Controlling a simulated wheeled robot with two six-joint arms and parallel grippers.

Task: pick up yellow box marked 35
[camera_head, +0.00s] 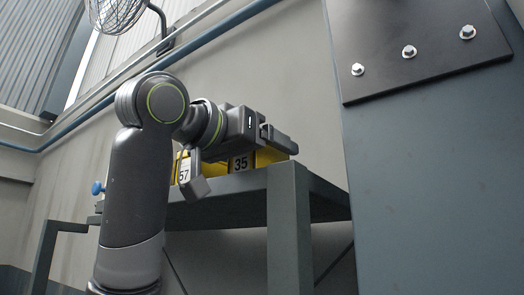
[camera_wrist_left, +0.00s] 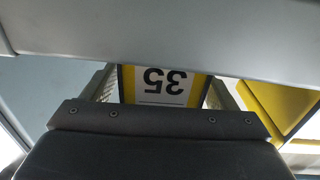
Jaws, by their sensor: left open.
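The yellow box marked 35 (camera_head: 240,164) stands on a grey table (camera_head: 232,183). My left gripper (camera_head: 236,160) is open and right at this box, partly covering it in the head view. In the left wrist view the box (camera_wrist_left: 164,86) appears upside down, its white 35 label between the two fingers of the gripper (camera_wrist_left: 163,92). I cannot tell whether the fingers touch its sides. My right gripper is not in view.
Another yellow box marked 57 (camera_head: 184,168) stands just left of the 35 box. A large blue-grey column (camera_head: 430,180) with a bolted black plate (camera_head: 420,55) fills the right side. A wall with a blue pipe (camera_head: 220,28) is behind the table.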

